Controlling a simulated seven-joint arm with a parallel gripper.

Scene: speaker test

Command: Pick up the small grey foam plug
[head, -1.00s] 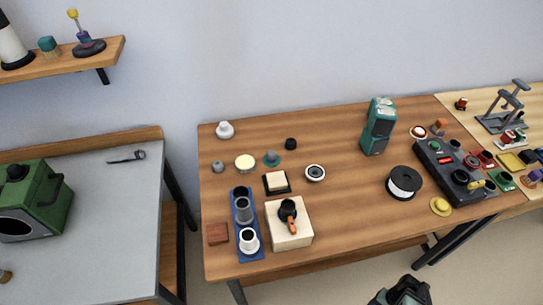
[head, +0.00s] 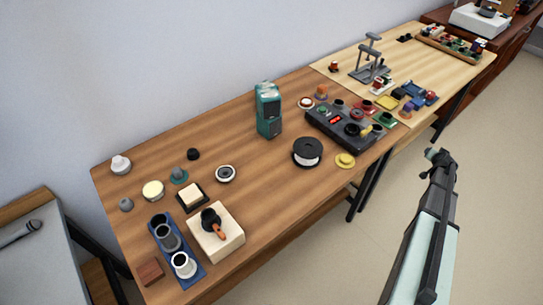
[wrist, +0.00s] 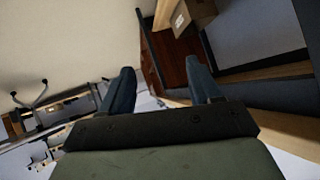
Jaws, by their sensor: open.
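A small grey rounded piece (head: 126,204) stands on the brown wooden table near its left edge; it may be the foam plug, but it is too small to be sure. Another small grey piece (head: 178,171) sits on a teal disc a little to its right. My gripper (wrist: 162,84) shows in the wrist view with its two dark fingers apart and nothing between them. It is away from both grey pieces, and neither shows in the wrist view. In the head view, part of my arm is at the lower right, beyond the table's front edge.
A cream round piece (head: 153,190), a white knob (head: 121,165) and a blue tray (head: 157,249) with cups stand near the grey pieces. A cream block (head: 225,240), black spool (head: 307,153) and teal device (head: 268,112) are further right. The table's middle is mostly clear.

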